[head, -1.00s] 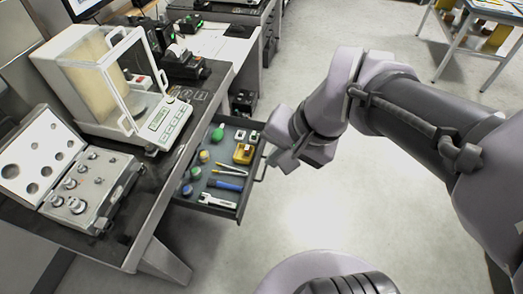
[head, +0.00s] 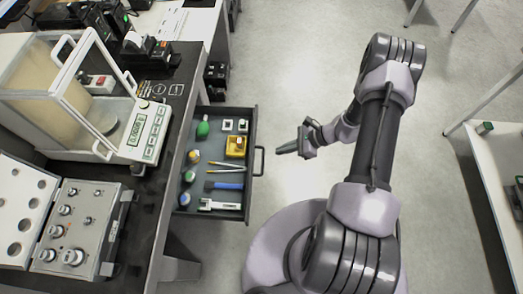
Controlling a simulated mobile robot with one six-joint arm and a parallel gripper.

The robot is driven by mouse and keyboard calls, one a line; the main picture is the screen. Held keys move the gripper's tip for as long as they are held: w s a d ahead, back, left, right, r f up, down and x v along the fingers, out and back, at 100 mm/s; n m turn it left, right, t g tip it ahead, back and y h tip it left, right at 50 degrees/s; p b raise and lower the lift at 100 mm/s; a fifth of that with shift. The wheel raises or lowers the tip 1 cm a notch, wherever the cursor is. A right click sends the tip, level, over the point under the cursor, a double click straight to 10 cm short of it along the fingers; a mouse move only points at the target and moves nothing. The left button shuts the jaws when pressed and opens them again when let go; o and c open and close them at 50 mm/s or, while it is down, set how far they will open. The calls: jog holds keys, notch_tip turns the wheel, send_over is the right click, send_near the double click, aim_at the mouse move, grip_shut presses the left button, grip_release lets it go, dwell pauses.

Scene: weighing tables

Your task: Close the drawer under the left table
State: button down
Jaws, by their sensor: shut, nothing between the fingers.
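The drawer (head: 249,190) under the left table (head: 175,160) is pulled out and open in the head view. Its handle (head: 260,161) sticks out on its right side. In it lie small bottles, including a green one (head: 203,131), a yellow block (head: 236,147), a blue-handled tool (head: 224,186) and other small tools. My gripper (head: 287,149) is shut and empty. It points left toward the handle, a little to the right of it, with a visible gap in the picture.
On the left table stand a balance with a glass case (head: 75,95) and an open weight case (head: 85,225). Open floor (head: 290,60) lies right of the drawer. Another table (head: 490,150) stands at the far right.

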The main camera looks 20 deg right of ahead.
jog(key=a+f, duration=0.1)
jog(key=a, duration=0.1)
jog(key=w+a+f+b, duration=0.1)
jog(key=a, duration=0.1)
jog(key=w+a+f, duration=0.1)
jog(key=a, duration=0.1)
jog(key=shift+a+f+b, duration=0.15)
jog(key=shift+a+b, duration=0.05)
jog(key=shift+b, duration=0.15)
jog(key=shift+w+a, duration=0.25)
jog(key=shift+a, duration=0.2)
jog(key=w+a+b, duration=0.1)
jog(key=w+a, duration=0.1)
jog(key=a, duration=0.6)
jog(key=w+a+b, duration=0.2)
jog(key=w+a, duration=0.1)
jog(key=a, duration=0.4)
jog(key=w+a+b, duration=0.2)
jog(key=a, duration=0.6)
jog(key=shift+w+a, duration=0.3)
jog(key=shift+w, duration=0.05)
